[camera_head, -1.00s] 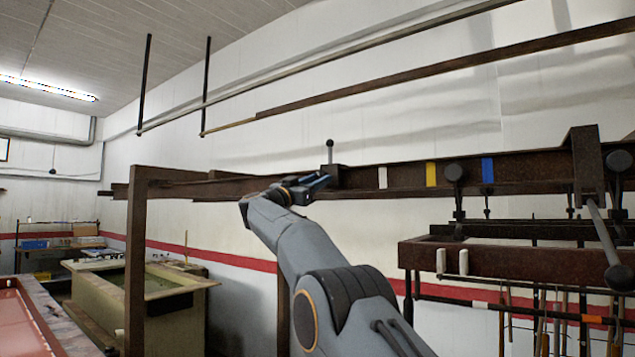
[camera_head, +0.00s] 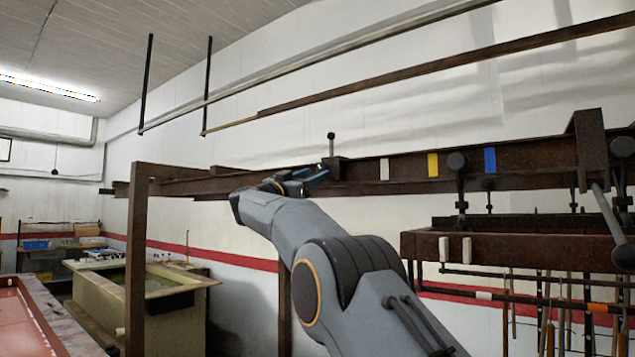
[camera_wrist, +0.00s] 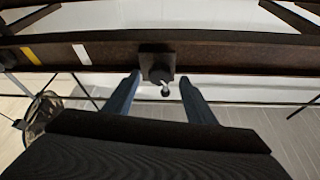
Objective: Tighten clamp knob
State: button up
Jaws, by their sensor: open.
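The clamp (camera_head: 335,166) is a small dark block on the brown steel rail, with an upright stem topped by a dark ball (camera_head: 331,135). In the wrist view the dark clamp block (camera_wrist: 156,62) has a small knob with a pale pin (camera_wrist: 165,89) on its near side. My gripper (camera_wrist: 160,80) is open, its two blue fingers on either side of the knob with visible gaps. In the head view my gripper (camera_head: 312,177) is just left of and below the clamp block. Whether a finger touches the clamp cannot be told.
The rail (camera_head: 530,163) carries white, yellow and blue marks and other clamps to the right. A tool rack (camera_head: 510,250) hangs at lower right. A brown post (camera_head: 137,260) supports the rail at left. A tank (camera_head: 150,290) and a red-topped table (camera_head: 30,325) stand at left.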

aim_at(321, 170)
jog(key=b+v, duration=0.2)
jog(key=v, duration=0.2)
jog(key=shift+s+a+f, duration=0.15)
jog(key=shift+s+a, duration=0.05)
jog(key=shift+s, duration=0.05)
jog(key=shift+w+d+r+n+t+y+p, duration=0.5)
jog(key=shift+w+d+n+y, duration=0.4)
jog(key=shift+n, duration=0.6)
jog(key=shift+w+d+r+n+t+y+p, duration=0.35)
jog(key=shift+w+d+r+n+y+p, duration=0.45)
jog(key=shift+n, duration=0.7)
jog(key=shift+w+d+r+n+t+y+p, duration=0.4)
jog(key=shift+w+d+n, duration=0.3)
jog(key=shift+w+n, duration=0.6)
jog(key=shift+s, duration=0.2)
jog(key=shift+c, duration=0.4)
jog(key=c, duration=1)
jog(key=shift+o, duration=0.2)
